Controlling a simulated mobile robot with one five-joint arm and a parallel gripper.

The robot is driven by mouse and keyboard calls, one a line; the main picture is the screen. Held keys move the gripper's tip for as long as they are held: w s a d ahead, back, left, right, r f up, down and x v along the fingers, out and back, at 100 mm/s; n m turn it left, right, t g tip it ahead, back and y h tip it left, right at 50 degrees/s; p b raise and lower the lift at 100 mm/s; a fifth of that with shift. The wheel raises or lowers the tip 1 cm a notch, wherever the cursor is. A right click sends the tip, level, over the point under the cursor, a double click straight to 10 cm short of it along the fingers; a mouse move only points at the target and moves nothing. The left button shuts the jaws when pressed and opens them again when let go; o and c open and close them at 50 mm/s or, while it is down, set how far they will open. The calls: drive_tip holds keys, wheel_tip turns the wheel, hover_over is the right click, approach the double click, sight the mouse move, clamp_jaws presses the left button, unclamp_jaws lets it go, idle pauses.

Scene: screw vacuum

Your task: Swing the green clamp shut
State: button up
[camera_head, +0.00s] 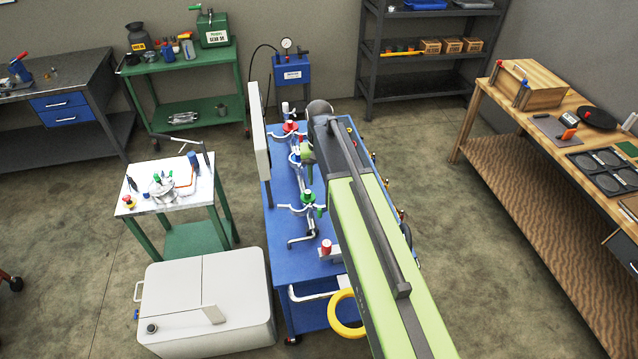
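A clamp with green knobs (308,197) sits on bent metal piping on the blue cart (281,225), just left of my lime arm. Whether its jaw is open or swung shut is too small to tell. Farther back on the same piping are a clamp with a red knob (290,127) and one with a blue knob (296,157). My arm reaches over the cart from the lower right and ends in a dark grey wrist near the back clamps. My gripper's fingers are not visible; the arm hides the area beneath it.
A pale upright panel (261,143) stands along the cart's left edge. A red-topped part (326,247) stands nearer on the cart. A white cabinet (205,300), a small white-topped table (170,183) and a wooden bench (550,105) surround it. Floor right of the cart is clear.

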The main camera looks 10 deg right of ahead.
sight(320, 209)
wheel_tip(320, 209, down, 17)
drive_tip(key=b, duration=1.8)
drive_tip(key=shift+d+f, duration=0.1)
clamp_jaws()
